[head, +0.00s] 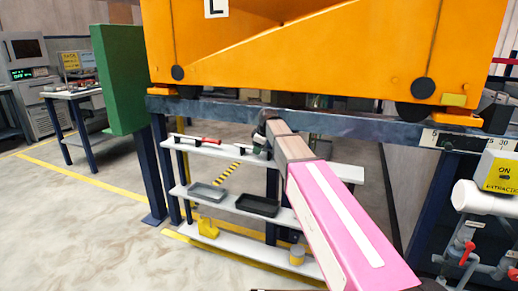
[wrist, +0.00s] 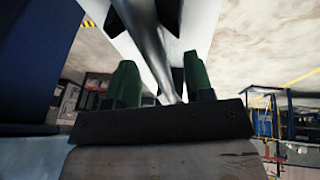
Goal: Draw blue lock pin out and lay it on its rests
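My gripper (wrist: 162,82) shows in the wrist view with two green fingers standing well apart, one on each side. A smooth grey metal shape (wrist: 146,45) runs down between them; a gap shows on both sides of it, and I cannot tell what it is. In the head view my gripper (head: 262,145) is small and partly hidden by my pink and brown arm, just below the blue-grey beam (head: 225,109) and close to the white top shelf. I cannot make out a blue lock pin or its rests in either view.
A large orange wheeled body (head: 310,50) stands on the beam. Below is a white shelf rack (head: 230,262) with a grey tray (head: 207,191), a black tray (head: 257,206) and a red-handled tool (head: 198,141). White pipework (head: 485,199) stands at right. Floor at left is open.

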